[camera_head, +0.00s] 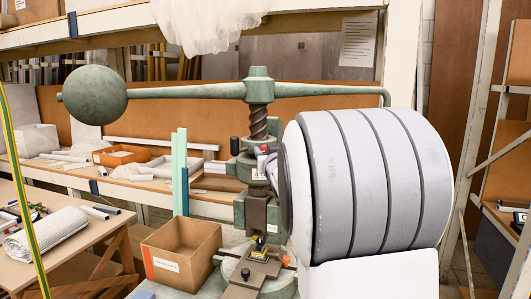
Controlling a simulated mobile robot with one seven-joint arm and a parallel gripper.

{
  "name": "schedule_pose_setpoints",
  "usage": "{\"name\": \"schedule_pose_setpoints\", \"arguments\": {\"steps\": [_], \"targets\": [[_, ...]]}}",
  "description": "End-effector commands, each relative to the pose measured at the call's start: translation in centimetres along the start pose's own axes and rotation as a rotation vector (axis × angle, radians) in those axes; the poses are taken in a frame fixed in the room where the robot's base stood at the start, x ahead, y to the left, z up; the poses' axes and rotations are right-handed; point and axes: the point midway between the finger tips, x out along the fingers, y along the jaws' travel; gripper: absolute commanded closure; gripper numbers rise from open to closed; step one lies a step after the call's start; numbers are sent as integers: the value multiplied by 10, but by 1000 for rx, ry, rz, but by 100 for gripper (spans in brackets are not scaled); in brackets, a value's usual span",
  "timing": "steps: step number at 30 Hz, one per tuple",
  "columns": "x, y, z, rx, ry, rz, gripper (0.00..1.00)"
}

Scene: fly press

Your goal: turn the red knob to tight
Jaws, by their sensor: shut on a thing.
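The green fly press stands in the middle, with its vertical screw (258,121) running down into a collar. The red knob (263,148) shows as a small red patch at the right side of the collar, just below the screw. My gripper (270,160) reaches the collar from the right and is shut on the red knob. Most of the gripper is hidden behind my large white and grey arm link, and the fingers are small and hard to make out. The turn of the knob cannot be read.
A round green ball weight (95,95) sits on the left end of the long lever (180,91) above the collar. A black knob (235,145) is left of the collar. An open cardboard box (181,254) stands left of the press. A small orange-red part (286,260) is low on the press.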

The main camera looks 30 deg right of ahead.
Motion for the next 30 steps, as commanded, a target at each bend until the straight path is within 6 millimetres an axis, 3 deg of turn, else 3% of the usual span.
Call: {"name": "schedule_pose_setpoints", "arguments": {"steps": [14, 30], "targets": [[0, 0, 1, 63, 0, 0, 100], [0, 2, 1, 508, -1, 1, 100]]}}
